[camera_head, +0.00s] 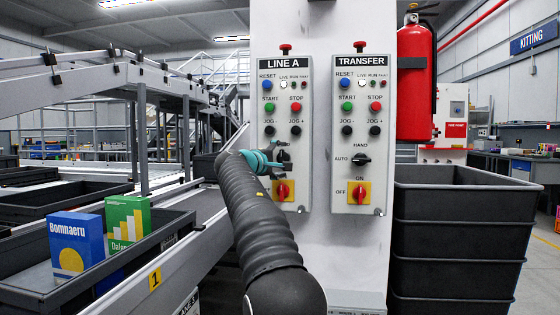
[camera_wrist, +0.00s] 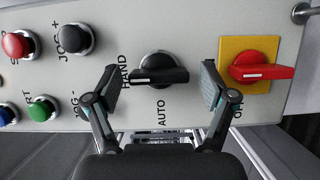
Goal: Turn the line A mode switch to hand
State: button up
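The line A panel (camera_head: 283,217) is on the white column. Its black mode switch (camera_wrist: 160,70) is in the middle of the wrist view, where the picture is turned sideways. Its handle lies along the picture, with the white mark toward the HAND lettering and away from AUTO. In the head view my gripper (camera_head: 268,160) covers much of this switch and its labels. In the wrist view my gripper (camera_wrist: 161,88) is open. Its fingers are on either side of the handle, with a visible gap at each end.
The red switch (camera_wrist: 262,72) on its yellow plate is close to the right finger. The JOG+ button (camera_wrist: 75,39) and green START button (camera_wrist: 41,110) are at the left. The TRANSFER panel (camera_head: 361,225) is beside line A. Dark crates (camera_head: 456,235) stand at the right.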

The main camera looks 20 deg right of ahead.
jog(key=shift+s+a+r, duration=0.1)
jog(key=v, duration=1.1)
jog(key=shift+s+a, duration=0.25)
jog(key=shift+a, duration=0.1)
notch_tip(320, 180, down, 15)
jog(key=a+g+y, duration=0.1)
jog(key=a+y, duration=0.1)
jog(key=y, duration=0.3)
jog(key=s+a+f+m+g+y, duration=0.1)
jog(key=s+a+f+g+y, duration=0.1)
jog(key=s+f, duration=0.45)
jog(key=s+a+f+m+y, duration=0.2)
jog(key=s+f, duration=0.3)
jog(key=s, duration=0.7)
jog(key=s+a+f+m+y, duration=0.1)
jog(key=s+a+f+y, duration=0.2)
jog(key=s, duration=0.9)
jog(key=s+a+f+m+g+y, duration=0.1)
jog(key=s+a+f+m+y, duration=0.1)
jog(key=s+f, duration=0.5)
jog(key=shift+s+a+m+y, duration=0.3)
jog(key=shift+s+a+y, duration=0.3)
jog(key=shift+s, duration=2.3)
